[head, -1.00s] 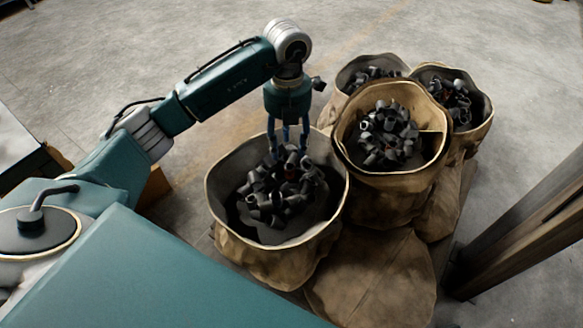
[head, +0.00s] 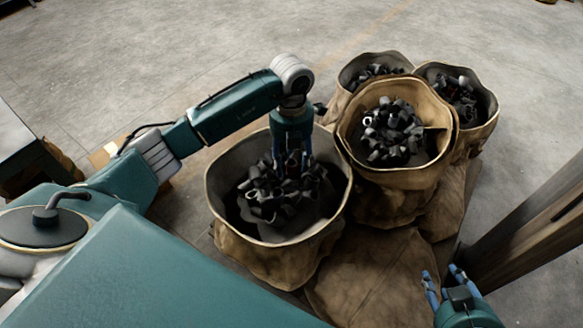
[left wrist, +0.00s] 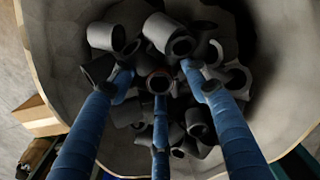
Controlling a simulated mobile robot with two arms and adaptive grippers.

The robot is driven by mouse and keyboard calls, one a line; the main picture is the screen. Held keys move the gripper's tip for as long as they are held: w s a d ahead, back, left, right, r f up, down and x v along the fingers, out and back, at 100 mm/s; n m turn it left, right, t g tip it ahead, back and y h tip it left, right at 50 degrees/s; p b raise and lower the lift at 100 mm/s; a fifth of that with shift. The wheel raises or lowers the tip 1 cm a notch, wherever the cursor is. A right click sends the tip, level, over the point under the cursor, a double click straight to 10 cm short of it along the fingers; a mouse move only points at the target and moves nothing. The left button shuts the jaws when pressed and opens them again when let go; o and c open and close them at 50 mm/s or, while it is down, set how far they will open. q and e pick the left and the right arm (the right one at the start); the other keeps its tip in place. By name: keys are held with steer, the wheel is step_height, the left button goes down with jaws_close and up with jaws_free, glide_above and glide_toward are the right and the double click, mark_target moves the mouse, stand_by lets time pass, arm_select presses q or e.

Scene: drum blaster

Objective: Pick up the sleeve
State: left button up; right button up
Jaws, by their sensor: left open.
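Many dark grey, tube-like sleeves (head: 268,205) lie heaped in the nearest open brown bag (head: 262,258). My left gripper (head: 292,168) points down into this bag, its blue fingers at the top of the heap. In the left wrist view the three fingers (left wrist: 160,95) are spread and reach among the sleeves. A sleeve with a reddish inner rim (left wrist: 159,82) sits between the fingertips, and lighter grey sleeves (left wrist: 168,35) lie just beyond. I cannot tell whether any finger touches a sleeve. My right gripper (head: 445,284) is at the lower right, fingers apart, empty.
More bags of dark parts stand to the right: a taller one (head: 398,178) beside the near bag, and others (head: 490,105) behind. A brown post (head: 530,215) rises at the right. A cardboard box (left wrist: 38,115) lies outside the bag. The floor behind is clear.

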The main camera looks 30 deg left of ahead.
arm_select(q)
steer(key=shift+f, duration=0.15)
steer(key=shift+c, duration=0.5)
jaws_close()
